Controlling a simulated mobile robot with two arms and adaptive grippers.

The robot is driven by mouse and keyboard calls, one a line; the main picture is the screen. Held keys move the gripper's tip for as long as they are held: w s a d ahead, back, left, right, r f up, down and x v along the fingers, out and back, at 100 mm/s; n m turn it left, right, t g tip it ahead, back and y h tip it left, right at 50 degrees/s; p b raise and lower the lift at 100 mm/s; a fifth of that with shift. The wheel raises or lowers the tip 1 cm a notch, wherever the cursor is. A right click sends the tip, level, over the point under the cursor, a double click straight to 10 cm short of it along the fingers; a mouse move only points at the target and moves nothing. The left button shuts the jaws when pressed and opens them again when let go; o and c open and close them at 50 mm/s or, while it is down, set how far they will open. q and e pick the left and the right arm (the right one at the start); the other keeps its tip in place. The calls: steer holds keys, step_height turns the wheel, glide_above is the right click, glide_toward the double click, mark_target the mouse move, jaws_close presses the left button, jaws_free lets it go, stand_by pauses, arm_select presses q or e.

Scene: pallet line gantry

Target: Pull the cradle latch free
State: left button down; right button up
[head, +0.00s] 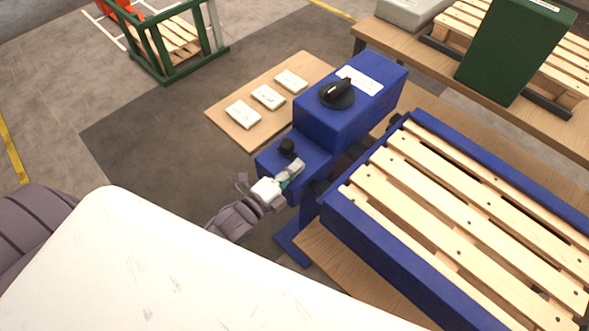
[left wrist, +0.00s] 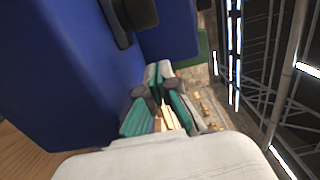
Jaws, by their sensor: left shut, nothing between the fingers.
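A blue cradle (head: 345,222) holds a slatted wooden pallet (head: 440,215). A blue housing (head: 350,115) stands at its left end, with a lower step in front. A small black knob (head: 287,147) sits on that step; I cannot tell for sure whether it is the latch. My left gripper (head: 296,170) is shut and empty, close beside the step and just below the knob in the picture. In the left wrist view the gripper's fingers (left wrist: 158,72) meet beside the blue wall (left wrist: 60,70), and a black part (left wrist: 135,15) on the blue body shows above them. My right gripper is out of view.
A black rotary handle (head: 337,92) and a white label are on top of the housing. A wooden board (head: 222,112) with white plates lies behind. A green block (head: 515,50) stands on the far table. Open floor lies to the left.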

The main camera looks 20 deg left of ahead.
mark_target(288, 188)
arm_select(q)
steer(key=s, duration=0.3)
steer(key=shift+s+b, duration=0.4)
steer(key=b+v, duration=0.1)
steer(key=v, duration=0.5)
steer(key=shift+a, duration=0.4)
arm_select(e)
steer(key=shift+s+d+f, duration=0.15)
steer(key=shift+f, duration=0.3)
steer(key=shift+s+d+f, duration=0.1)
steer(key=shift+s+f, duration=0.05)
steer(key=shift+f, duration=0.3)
arm_select(q)
steer(key=shift+s, duration=0.15)
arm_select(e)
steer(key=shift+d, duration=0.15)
